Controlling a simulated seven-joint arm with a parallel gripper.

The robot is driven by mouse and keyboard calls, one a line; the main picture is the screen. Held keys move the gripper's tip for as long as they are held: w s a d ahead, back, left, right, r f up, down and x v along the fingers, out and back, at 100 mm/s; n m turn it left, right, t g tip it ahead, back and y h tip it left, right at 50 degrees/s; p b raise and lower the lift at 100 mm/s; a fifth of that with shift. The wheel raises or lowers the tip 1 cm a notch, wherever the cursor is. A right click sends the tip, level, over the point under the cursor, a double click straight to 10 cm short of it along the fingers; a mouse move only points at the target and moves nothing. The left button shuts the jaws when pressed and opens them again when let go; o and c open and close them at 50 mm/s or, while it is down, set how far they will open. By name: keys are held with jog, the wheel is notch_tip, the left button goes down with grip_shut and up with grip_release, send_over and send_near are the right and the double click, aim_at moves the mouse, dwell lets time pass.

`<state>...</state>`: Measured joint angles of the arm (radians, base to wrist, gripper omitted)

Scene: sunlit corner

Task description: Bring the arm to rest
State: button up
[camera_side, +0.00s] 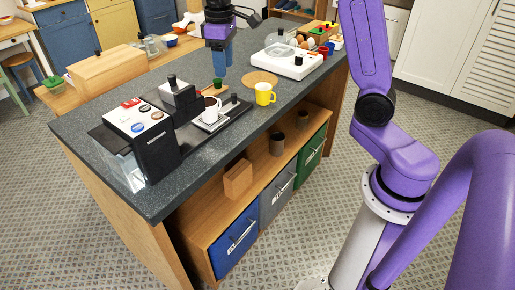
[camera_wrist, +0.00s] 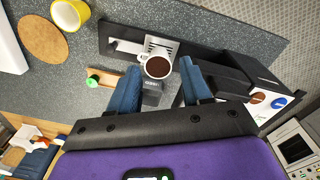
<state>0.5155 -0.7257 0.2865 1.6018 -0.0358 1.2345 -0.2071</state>
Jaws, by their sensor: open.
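My gripper (camera_side: 221,55) hangs over the back part of the grey counter (camera_side: 208,157), above and behind the coffee machine's tray. Its blue fingers are apart with nothing between them. In the wrist view my gripper (camera_wrist: 165,88) points down at the counter, and the machine's drip tray shows beyond the fingertips. A white cup (camera_side: 210,113) with dark coffee stands on the drip tray (camera_side: 236,110). The cup (camera_wrist: 158,67) also shows just beyond the fingertips, apart from them. The black coffee machine (camera_side: 158,150) stands at the counter's left end.
A yellow mug (camera_side: 264,94) stands right of the tray, near a round cork mat (camera_side: 258,77). A white appliance (camera_side: 297,63) and eggs are farther back. A small green-topped object (camera_side: 217,85) is close below my gripper. Blue, grey and green bins sit under the counter.

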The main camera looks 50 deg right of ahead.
jog(key=s+a+f+n, duration=0.15)
jog(key=s+a, duration=0.25)
jog(key=s, duration=0.5)
jog(key=s+a+f+n, duration=0.1)
jog(key=s+a+n, duration=0.25)
jog(key=s, duration=0.45)
jog(key=s+d+f+n, duration=0.1)
jog(key=s+f, duration=0.1)
jog(key=s, duration=0.5)
jog(key=s+d+f+n, duration=0.1)
jog(key=s+f, duration=0.1)
jog(key=s, duration=0.6)
jog(key=shift+d+n+y, duration=0.3)
jog(key=shift+d+y, duration=0.1)
